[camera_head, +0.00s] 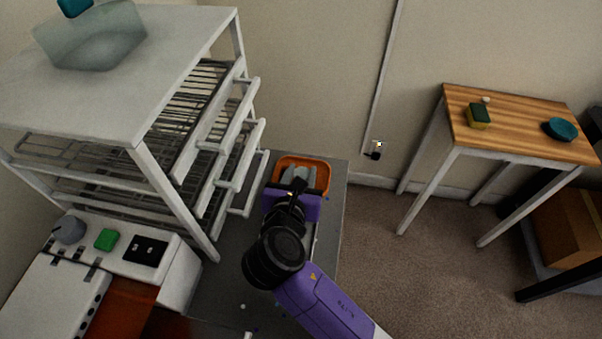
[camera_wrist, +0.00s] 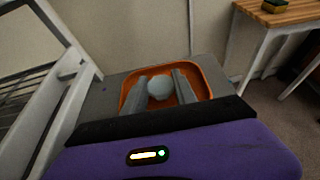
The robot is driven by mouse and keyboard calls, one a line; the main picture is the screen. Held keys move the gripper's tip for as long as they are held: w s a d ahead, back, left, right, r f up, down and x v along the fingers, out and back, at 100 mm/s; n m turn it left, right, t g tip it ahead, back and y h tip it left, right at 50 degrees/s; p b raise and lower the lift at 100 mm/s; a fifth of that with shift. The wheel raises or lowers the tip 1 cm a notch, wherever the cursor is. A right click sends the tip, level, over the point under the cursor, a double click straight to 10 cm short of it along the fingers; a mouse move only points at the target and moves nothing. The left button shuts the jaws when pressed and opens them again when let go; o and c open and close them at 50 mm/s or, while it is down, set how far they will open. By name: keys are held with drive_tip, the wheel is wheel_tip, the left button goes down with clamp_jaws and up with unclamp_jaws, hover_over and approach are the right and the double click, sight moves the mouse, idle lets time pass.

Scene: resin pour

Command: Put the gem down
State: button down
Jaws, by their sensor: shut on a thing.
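The gem is a pale grey-blue rounded piece (camera_wrist: 160,87) between the two fingers of my gripper (camera_wrist: 161,88) in the wrist view. My gripper is shut on it. An orange tray (camera_wrist: 206,80) lies beyond and around the fingers in that view. In the head view my gripper (camera_head: 298,180) is over the same orange tray (camera_head: 322,164), at the back of a grey surface. The gem cannot be made out there. I cannot tell whether the gem touches the tray floor.
A white rack (camera_head: 238,84) with wire shelves stands left of the tray, its handles close to my arm. A machine with a green button (camera_head: 106,239) is at lower left. A wooden table (camera_head: 520,135) at right holds a sponge (camera_head: 478,117) and a teal bowl (camera_head: 560,129).

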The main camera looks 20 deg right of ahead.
idle(0.3)
drive_tip(key=c, duration=1)
unclamp_jaws()
drive_tip(key=shift+f, duration=0.1)
drive_tip(key=shift+s+a+r, duration=0.2)
drive_tip(key=shift+r, duration=0.05)
drive_tip(key=v, duration=1.1)
drive_tip(key=shift+s+a, duration=0.1)
drive_tip(key=shift+s, duration=0.1)
